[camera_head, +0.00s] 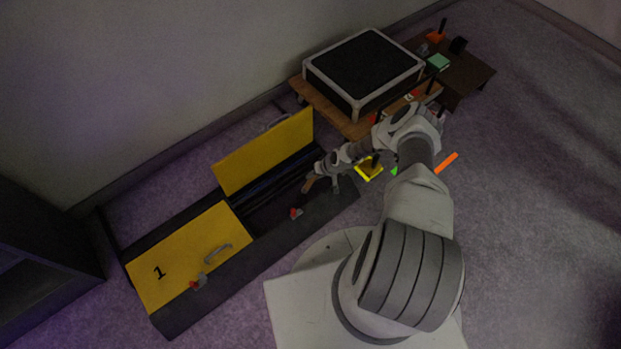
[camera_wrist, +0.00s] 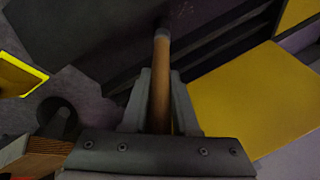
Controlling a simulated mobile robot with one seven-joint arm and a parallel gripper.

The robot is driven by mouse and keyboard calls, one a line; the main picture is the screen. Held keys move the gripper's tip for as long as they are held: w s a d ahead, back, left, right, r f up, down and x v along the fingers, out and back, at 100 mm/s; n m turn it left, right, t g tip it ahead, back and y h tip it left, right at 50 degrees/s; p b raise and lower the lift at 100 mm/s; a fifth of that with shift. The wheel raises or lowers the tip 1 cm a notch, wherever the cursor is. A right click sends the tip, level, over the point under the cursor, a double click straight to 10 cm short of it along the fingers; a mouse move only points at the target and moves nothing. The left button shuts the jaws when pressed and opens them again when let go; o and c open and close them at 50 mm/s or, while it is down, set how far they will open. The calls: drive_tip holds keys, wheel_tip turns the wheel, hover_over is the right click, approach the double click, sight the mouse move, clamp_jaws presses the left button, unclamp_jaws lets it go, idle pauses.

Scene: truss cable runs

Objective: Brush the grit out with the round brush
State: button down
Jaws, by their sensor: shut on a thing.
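My gripper (camera_head: 320,178) is shut on the wooden handle of the round brush (camera_wrist: 161,80). The handle runs up between the two fingers in the wrist view, and its far end is dark and blurred against the dark trough. In the head view the brush's brown handle (camera_head: 308,185) shows at the gripper, over the open part of the long dark trough (camera_head: 255,285). The yellow lid (camera_head: 265,152) of that part stands raised at the back.
A closed yellow lid (camera_head: 175,250) marked 1 covers the left part, with a grey handle and a red latch (camera_head: 195,283). Another red latch (camera_head: 296,212) is on the front. A grey-rimmed black box (camera_head: 365,68) stands on a wooden table behind. A yellow tray (camera_head: 369,171) lies right of the trough.

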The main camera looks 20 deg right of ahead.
drive_tip(key=shift+w+d, duration=0.2)
drive_tip(key=shift+d, duration=0.55)
drive_tip(key=shift+s+a+r+p, duration=0.1)
drive_tip(key=shift+s+a+p, duration=0.15)
drive_tip(key=shift+a, duration=0.3)
drive_tip(key=shift+s+a+r+p, duration=0.1)
drive_tip(key=shift+s+a+p, duration=0.15)
drive_tip(key=shift+a, duration=0.25)
drive_tip(key=shift+s+a+p, duration=0.15)
drive_tip(key=shift+a+p, duration=0.15)
drive_tip(key=shift+a, duration=0.25)
drive_tip(key=s+a+p, duration=0.1)
drive_tip(key=s+a, duration=0.2)
drive_tip(key=a, duration=0.4)
drive_tip(key=shift+s+a+f+p, duration=0.15)
drive_tip(key=shift+a+f+p, duration=0.1)
drive_tip(key=shift+f+p, duration=0.05)
drive_tip(key=shift+s, duration=0.1)
wheel_tip(320, 180, up, 6)
drive_tip(key=p, duration=0.4)
drive_tip(key=shift+w, duration=0.25)
drive_tip(key=shift+d, duration=0.1)
